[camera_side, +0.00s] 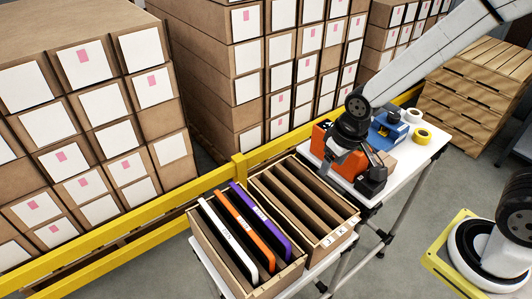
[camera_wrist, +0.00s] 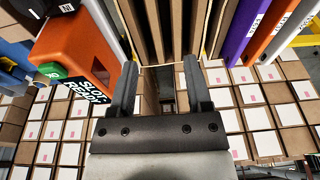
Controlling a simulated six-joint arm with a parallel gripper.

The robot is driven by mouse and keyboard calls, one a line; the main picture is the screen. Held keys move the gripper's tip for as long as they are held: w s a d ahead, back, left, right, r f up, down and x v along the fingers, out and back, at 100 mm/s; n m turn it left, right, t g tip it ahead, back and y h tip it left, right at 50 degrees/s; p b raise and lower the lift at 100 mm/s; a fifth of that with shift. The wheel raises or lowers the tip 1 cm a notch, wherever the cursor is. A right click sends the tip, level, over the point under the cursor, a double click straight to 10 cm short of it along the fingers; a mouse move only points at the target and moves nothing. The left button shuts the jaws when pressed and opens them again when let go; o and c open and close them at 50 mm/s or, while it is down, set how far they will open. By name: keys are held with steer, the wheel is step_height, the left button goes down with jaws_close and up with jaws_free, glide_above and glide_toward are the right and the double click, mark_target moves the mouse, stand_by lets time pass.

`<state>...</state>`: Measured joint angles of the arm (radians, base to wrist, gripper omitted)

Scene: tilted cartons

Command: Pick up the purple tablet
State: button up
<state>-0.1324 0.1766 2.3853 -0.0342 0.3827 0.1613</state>
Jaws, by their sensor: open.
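The purple tablet (camera_side: 262,222) stands tilted in a carton (camera_side: 276,286), as the rightmost of three tablets in the side view. In the wrist view the purple tablet (camera_wrist: 243,32) is at the upper right, beside the orange and white ones. My gripper (camera_wrist: 160,85) is open and empty, with both fingers apart.
An orange tablet (camera_side: 236,225) and a white tablet (camera_side: 227,239) share the carton. The second carton (camera_side: 334,236) has dividers and empty slots. An orange box (camera_wrist: 85,48) stands close to my gripper. A yellow rail (camera_side: 140,225) runs behind, before stacked boxes.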

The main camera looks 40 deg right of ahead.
steer(key=w+a+f, duration=0.4)
steer(key=w+a, duration=0.1)
steer(key=a, duration=0.4)
glide_above(257, 210)
steer(key=f, duration=0.3)
steer(key=shift+s+f+g, duration=0.2)
steer(key=shift+s+g, duration=0.2)
steer(key=shift+f, duration=0.1)
steer(key=shift+w+f, duration=0.15)
steer(key=shift+f, duration=1.1)
steer(key=shift+w+f, duration=0.2)
steer(key=shift+f, duration=1.1)
steer(key=shift+w+f, duration=0.15)
steer(key=shift+f, duration=1.1)
jaws_close()
